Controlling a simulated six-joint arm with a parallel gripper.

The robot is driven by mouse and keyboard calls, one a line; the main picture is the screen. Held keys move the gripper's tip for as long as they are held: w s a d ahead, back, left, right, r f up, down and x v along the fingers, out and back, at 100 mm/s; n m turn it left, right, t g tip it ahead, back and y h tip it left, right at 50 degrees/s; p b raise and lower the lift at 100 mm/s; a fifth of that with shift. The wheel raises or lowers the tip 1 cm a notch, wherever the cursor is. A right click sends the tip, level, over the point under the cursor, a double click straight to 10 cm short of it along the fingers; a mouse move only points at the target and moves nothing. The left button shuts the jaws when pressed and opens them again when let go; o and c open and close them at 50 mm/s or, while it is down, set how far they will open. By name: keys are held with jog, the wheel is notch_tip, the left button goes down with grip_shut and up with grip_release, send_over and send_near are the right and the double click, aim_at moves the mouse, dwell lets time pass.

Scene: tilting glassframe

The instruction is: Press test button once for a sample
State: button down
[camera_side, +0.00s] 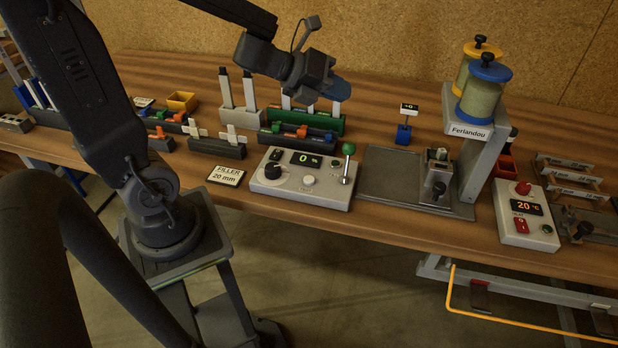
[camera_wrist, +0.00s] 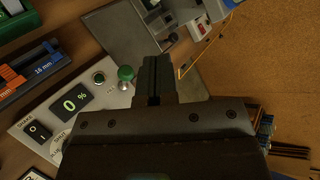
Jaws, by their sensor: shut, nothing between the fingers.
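A light grey control box (camera_side: 300,178) stands near the front of the bench. In the wrist view the box shows at lower left, with a small green button (camera_wrist: 99,78) beside the green lever knob (camera_wrist: 125,73). I cannot read which button is marked test. My gripper (camera_side: 313,78) is high above the bench, behind the box and apart from it. In the wrist view its dark fingers (camera_wrist: 156,78) are shut and empty.
A grey plate (camera_side: 388,166) with a small fixture (camera_side: 438,178) lies right of the box. A filler stand (camera_side: 480,160) with yellow-lidded and blue-lidded jars rises beyond it. A second box (camera_side: 526,218) shows 20 °C. Racks (camera_side: 302,126) with upright pieces stand behind the control box.

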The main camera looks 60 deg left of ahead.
aim_at(309, 177)
jog(key=s+f+m+g+h, duration=0.4)
jog(key=s+f+m+g, duration=0.2)
jog(key=m, duration=0.4)
jog(key=shift+s+f+g, duration=0.15)
jog(key=shift+f+g, duration=0.25)
jog(key=shift+g, duration=0.4)
jog(key=shift+f, duration=4.4)
jog(key=shift+f, duration=0.1)
jog(key=shift+f, duration=0.3)
jog(key=shift+f, duration=0.4)
jog(key=shift+r, duration=0.85)
